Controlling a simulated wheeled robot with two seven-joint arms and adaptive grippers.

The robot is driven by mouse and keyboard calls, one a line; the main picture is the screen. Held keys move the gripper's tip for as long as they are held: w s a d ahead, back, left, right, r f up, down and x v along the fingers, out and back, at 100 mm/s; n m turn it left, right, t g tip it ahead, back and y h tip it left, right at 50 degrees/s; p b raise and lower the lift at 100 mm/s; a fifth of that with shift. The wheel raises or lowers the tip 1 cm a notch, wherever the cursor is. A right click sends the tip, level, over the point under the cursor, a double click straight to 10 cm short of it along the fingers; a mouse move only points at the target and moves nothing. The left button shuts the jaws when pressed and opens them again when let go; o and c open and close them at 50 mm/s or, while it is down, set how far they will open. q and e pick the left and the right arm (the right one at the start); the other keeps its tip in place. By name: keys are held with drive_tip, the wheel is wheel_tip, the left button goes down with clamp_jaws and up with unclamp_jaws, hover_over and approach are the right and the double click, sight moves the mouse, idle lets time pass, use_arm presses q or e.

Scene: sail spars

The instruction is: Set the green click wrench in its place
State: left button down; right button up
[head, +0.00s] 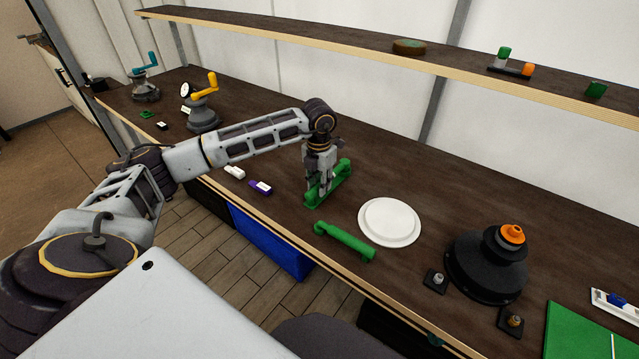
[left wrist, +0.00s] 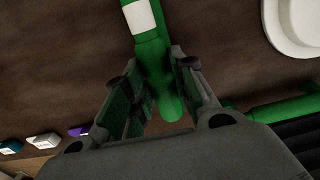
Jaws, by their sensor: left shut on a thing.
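My left gripper (head: 318,188) points down over the middle of the bench. It is shut on a green wrench (head: 341,172), a long green piece lying slantwise between the fingers. In the left wrist view the wrench (left wrist: 145,25) shows a white band and a rounded end between the fingertips (left wrist: 155,115). Whether it touches the bench or a holder is hard to tell, as the fingers hide its middle. A second green bar-shaped piece (head: 345,242) with thicker ends lies nearer the front edge; it also shows at right in the left wrist view (left wrist: 280,110). My right gripper is out of view.
A white round plate (head: 390,221) lies right of the gripper. A black stand with an orange top (head: 488,265) and a green mat (head: 590,335) are further right. Small white (head: 235,172) and purple (head: 261,187) items lie left. A shelf (head: 400,58) runs behind.

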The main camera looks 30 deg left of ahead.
use_arm(q)
drive_tip(key=c, duration=1.1)
unclamp_jaws()
wheel_tip(320, 180, up, 12)
drive_tip(key=shift+s, duration=0.15)
idle(0.9)
